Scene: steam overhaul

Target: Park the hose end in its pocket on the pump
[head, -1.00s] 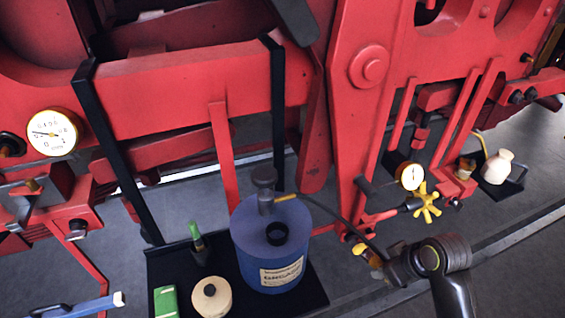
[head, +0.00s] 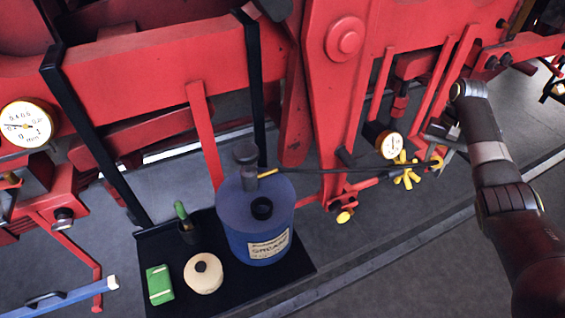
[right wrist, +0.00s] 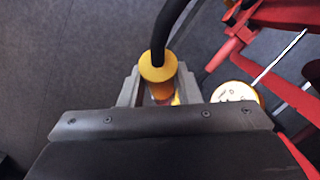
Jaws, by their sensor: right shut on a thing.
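The pump is a blue grease drum (head: 247,238) with a label, standing on a black tray. Its lid carries a dark knob and a short black round socket (head: 262,208), whose mouth looks empty. A thin black hose (head: 340,171) runs right from the lid's yellow outlet. My right gripper (head: 440,150) is shut on the yellow hose end (right wrist: 158,68), well right of the pump. In the right wrist view the hose end sits between the two grey fingers, with the hose leaving at its top; its far side is hidden. My left gripper is not in view.
On the black tray (head: 225,290) stand a cream round tin (head: 203,273), a green box (head: 159,284) and a green-handled brush (head: 183,215). Black uprights and red frame stand behind the pump.

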